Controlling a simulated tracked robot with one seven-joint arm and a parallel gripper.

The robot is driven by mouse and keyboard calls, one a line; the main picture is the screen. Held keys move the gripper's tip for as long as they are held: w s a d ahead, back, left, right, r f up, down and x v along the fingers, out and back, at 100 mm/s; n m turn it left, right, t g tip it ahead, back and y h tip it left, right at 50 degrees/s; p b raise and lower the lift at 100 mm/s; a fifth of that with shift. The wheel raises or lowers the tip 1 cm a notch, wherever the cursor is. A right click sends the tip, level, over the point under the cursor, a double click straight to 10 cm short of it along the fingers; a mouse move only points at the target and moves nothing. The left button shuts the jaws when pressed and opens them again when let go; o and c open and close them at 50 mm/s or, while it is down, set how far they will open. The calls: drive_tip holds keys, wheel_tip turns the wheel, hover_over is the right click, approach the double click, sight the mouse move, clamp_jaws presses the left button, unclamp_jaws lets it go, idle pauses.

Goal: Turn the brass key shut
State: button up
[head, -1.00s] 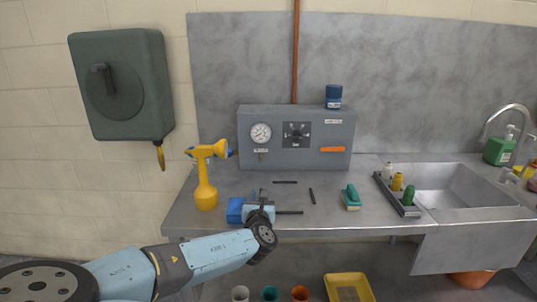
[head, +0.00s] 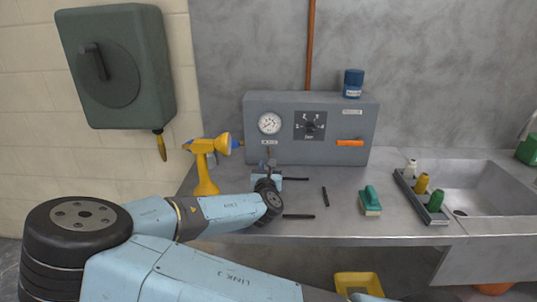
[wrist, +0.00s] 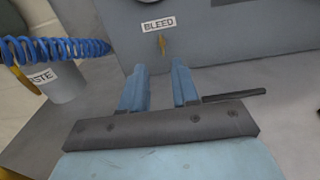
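The small brass key (wrist: 162,44) hangs below the BLEED label on the grey panel box (head: 364,122) in the wrist view. It points nearly straight down, tilted slightly. In the head view the key (head: 269,150) is tiny, just above my gripper, and its angle is hard to read. My gripper (wrist: 157,76) is open, its two blue fingers apart with nothing between them. The fingers point at the panel, with the key beyond their tips and roughly in line with the gap. In the head view my gripper (head: 268,164) is low in front of the panel's left part.
A yellow drill-shaped tool (head: 205,168) stands close to the left. A blue coiled hose (wrist: 55,48) and a grey labelled cylinder (wrist: 62,82) are left in the wrist view.

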sight(269, 151)
drive_tip(key=w, duration=0.9)
drive_tip(key=shift+w+d, duration=0.15)
drive_tip(key=shift+d, duration=0.1)
drive_tip(key=shift+c, duration=0.2)
clamp_jaws()
drive_tip(key=shift+r, duration=0.1)
